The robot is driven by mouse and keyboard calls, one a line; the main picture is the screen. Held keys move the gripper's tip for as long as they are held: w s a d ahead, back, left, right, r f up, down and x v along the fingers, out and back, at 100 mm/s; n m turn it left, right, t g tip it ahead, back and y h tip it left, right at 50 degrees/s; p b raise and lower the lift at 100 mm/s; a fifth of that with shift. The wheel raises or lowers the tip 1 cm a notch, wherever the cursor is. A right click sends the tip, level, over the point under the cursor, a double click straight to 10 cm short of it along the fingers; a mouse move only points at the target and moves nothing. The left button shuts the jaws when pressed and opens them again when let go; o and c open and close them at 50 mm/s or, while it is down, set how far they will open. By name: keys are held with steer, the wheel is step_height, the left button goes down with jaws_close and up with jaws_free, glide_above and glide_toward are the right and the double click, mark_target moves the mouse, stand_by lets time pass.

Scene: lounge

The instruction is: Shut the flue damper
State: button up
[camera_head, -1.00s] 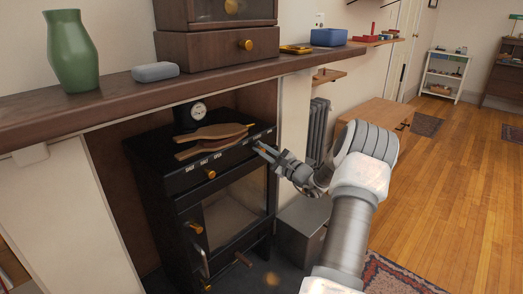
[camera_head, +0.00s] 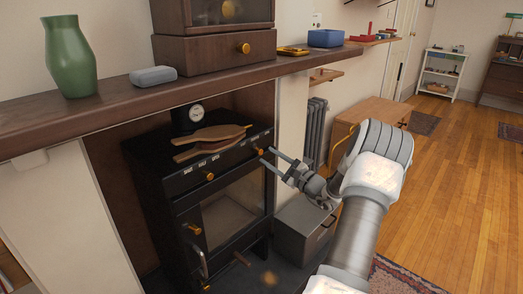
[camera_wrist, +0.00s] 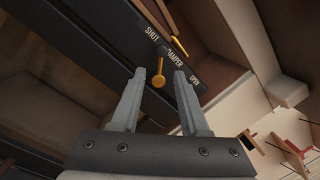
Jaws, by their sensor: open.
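The flue damper control (camera_wrist: 159,76) is a small brass knob on a dark stem on the black stove front. In the wrist view it stands between my two open fingers, which do not visibly press on it. A label strip beside it reads SHUT, DAMPER and OPEN; the stem sits near the word DAMPER. In the head view the damper knob (camera_head: 260,151) is at the right end of the stove's upper front. My gripper (camera_head: 268,157) is open and empty there, its fingertips at the knob.
The black stove (camera_head: 172,187) has another brass knob (camera_head: 209,177) further left and a glass door below. Bellows (camera_head: 211,140) lie on its top. The wooden mantel (camera_head: 120,101) overhangs it. A grey box (camera_head: 302,231) stands on the floor under my gripper.

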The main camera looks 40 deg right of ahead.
steer(key=s+f+p, duration=0.1)
steer(key=s+p, duration=0.1)
steer(key=s, duration=0.9)
steer(key=shift+s+d+f, duration=0.35)
steer(key=shift+s, duration=0.05)
